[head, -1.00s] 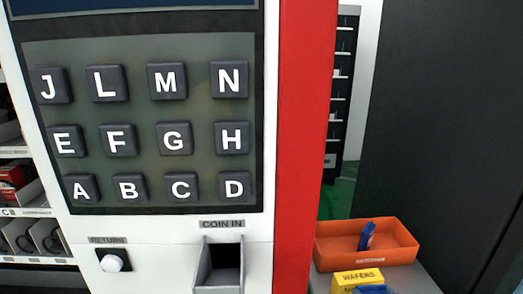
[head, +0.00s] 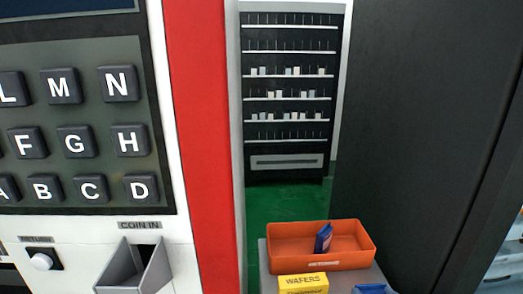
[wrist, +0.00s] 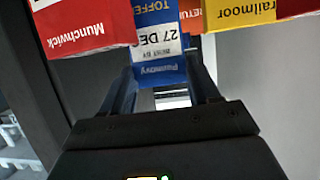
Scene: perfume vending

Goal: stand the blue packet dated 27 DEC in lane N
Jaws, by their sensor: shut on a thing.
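In the wrist view my gripper (wrist: 168,84) is shut on a blue packet (wrist: 160,68) with a white label reading 27 DEC and TOFFE at the cut-off top. The packet sits between the two blue fingers, and its far end runs out of the picture. The gripper does not show in the head view. A dark rack with several shelves (head: 290,108) stands in the background of the head view. Small pale items stand on some shelves. I cannot read any lane letter there. A keypad button marked N (head: 118,83) is at the left.
An orange bin (head: 345,261) holds a blue item (head: 323,240). A yellow WAFERS box (head: 303,283) stands in front of it. A red Munchwick packet (wrist: 85,35) and a yellow packet (wrist: 240,14) flank the held packet. Green floor (head: 275,205) lies open before the rack.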

